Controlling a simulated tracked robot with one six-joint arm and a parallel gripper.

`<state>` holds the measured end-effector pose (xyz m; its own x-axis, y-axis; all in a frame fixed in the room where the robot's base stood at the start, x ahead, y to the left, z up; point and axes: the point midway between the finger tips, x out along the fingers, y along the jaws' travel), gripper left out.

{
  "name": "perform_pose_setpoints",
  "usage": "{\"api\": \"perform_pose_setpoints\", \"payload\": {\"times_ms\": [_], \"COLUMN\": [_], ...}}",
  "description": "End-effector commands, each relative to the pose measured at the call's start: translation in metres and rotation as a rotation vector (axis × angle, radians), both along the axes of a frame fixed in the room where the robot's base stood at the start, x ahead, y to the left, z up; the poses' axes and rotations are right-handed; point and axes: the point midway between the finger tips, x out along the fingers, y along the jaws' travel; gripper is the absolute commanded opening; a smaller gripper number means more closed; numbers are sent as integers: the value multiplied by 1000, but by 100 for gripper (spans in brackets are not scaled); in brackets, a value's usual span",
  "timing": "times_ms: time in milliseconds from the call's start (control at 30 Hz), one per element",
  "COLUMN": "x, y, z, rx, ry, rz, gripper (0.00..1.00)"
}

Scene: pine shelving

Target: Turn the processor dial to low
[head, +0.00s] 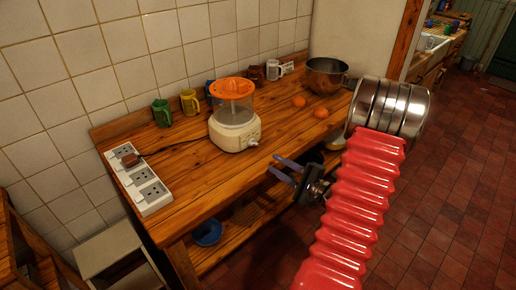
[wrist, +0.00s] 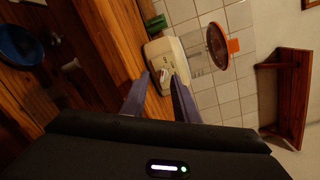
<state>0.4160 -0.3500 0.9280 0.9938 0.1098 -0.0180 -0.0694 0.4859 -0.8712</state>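The food processor (head: 235,120) stands on the wooden counter, with a cream base, a clear bowl and an orange top. Its dial (head: 252,142) is on the front of the base; its setting is too small to read. In the wrist view the processor (wrist: 165,52) appears turned on its side, with the dial (wrist: 164,72) just beyond my fingertips. My gripper (head: 282,169) is in front of the counter's front edge, below and right of the processor, and apart from it. Its two grey-purple fingers are spread with nothing between them; the gap also shows in the wrist view (wrist: 160,82).
A white socket strip (head: 140,180) lies at the counter's left end. Several mugs (head: 189,101) stand along the wall. Two oranges (head: 320,113) and a metal bowl (head: 326,75) are to the right. A blue bowl (head: 207,232) sits on the lower shelf.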

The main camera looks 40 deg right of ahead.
Motion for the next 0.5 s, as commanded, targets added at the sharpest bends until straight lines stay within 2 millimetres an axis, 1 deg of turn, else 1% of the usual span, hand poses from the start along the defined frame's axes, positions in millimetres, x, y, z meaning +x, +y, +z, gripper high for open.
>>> {"api": "perform_pose_setpoints", "payload": {"times_ms": [33, 133, 200, 500], "x": [-6, -11, -12, -12], "y": [-11, -23, -25, -24], "z": [-6, -10, -11, -11], "rx": [8, 12, 12, 13], "ry": [-6, -16, -17, -17], "rz": [-36, -76, -85, -83], "gripper": [27, 27, 27, 27]}}
